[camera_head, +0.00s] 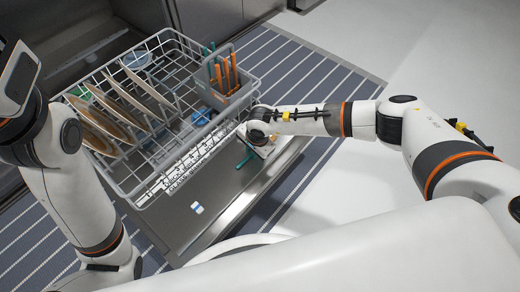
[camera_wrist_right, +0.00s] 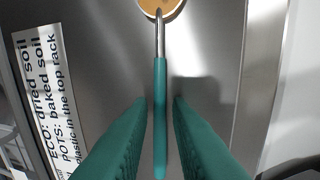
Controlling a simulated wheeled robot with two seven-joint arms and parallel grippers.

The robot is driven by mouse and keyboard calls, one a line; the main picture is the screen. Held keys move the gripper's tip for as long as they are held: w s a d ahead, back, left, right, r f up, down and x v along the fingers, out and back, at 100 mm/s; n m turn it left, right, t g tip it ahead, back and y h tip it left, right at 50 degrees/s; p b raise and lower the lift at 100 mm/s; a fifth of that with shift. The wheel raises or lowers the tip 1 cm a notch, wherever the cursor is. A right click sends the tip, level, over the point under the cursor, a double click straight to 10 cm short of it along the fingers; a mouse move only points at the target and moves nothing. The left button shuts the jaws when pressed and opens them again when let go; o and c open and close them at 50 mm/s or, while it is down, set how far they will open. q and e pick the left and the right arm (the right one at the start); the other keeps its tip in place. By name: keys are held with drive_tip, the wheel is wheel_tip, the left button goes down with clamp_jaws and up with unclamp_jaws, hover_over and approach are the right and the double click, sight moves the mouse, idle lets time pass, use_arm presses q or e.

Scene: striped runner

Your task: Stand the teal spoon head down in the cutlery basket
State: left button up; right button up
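The teal spoon (camera_wrist_right: 160,110) lies on the grey metal surface in the right wrist view, its golden bowl (camera_wrist_right: 160,7) at the top edge. My right gripper (camera_wrist_right: 159,101) has one teal-padded finger on each side of the handle, with a narrow gap on both sides. In the head view my right gripper (camera_head: 258,148) is low over the open dishwasher door; the teal there cannot be told apart as spoon or finger. The cutlery basket (camera_head: 236,97) is a grey box at the rack's right end, holding orange- and teal-handled cutlery. My left gripper's fingers are outside the frame.
The wire dish rack (camera_head: 133,186) holds several tan plates (camera_head: 104,122) and blue dishes (camera_head: 136,60). A printed label (camera_head: 190,169) and a small white-and-blue tablet (camera_head: 197,208) are on the door (camera_head: 215,220). The striped runner (camera_head: 300,70) surrounds it.

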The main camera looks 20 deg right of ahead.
drive_tip(key=shift+c, duration=0.5)
clamp_jaws()
